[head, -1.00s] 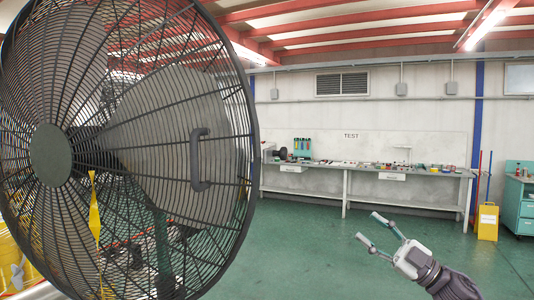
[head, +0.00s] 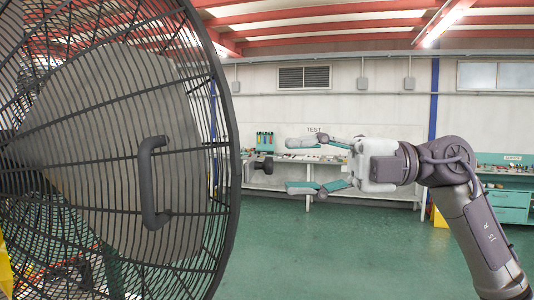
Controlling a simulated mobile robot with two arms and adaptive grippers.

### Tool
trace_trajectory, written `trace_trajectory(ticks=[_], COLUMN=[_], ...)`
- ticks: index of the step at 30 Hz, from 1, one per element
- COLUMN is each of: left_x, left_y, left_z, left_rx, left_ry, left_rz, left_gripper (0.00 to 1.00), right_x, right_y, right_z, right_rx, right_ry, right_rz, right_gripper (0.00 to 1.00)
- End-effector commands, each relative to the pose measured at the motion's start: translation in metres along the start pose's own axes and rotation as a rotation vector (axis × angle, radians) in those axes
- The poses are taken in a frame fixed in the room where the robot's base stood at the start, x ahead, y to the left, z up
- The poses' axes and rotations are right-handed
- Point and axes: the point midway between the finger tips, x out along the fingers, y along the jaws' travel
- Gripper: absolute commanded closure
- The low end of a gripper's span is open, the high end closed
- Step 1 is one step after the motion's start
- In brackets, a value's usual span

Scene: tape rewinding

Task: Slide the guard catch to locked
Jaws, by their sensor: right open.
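The fan guard (head: 229,120), a large black wire cage, fills the left of the head view, with a grey vertical handle (head: 147,183) on its face. My right gripper (head: 303,165) is open and empty to the right of the knob, fingers pointing left, one above the other. In the picture a gap lies between fingertips and knob. My left gripper is not in view.
A workbench with small items (head: 400,192) runs along the back wall, with a tool rack (head: 265,141) on it. Teal drawers (head: 508,206) stand at the right. The green floor (head: 330,250) between the guard and my right arm is clear.

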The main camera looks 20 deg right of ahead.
Motion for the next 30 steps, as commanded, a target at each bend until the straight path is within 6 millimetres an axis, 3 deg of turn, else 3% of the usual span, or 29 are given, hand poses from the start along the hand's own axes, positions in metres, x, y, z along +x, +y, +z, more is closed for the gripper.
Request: trace_trajectory(ticks=[7,20,29,30], left_x=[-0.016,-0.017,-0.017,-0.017], left_y=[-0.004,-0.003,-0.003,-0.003], left_z=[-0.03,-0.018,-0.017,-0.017], left_rx=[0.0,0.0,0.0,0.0], left_ry=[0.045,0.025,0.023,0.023], left_rz=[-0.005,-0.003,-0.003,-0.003], left_gripper=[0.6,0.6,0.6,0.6], right_x=[0.038,0.049,0.049,0.049], right_y=[0.002,0.0,0.0,0.0], right_z=[0.0,0.0,0.0,0.0], right_rx=[0.0,0.001,0.001,0.001], right_ry=[0.001,0.0,0.0,-0.001], right_rz=[0.0,0.001,0.001,0.001], right_gripper=[0.51,0.51,0.99,1.0])
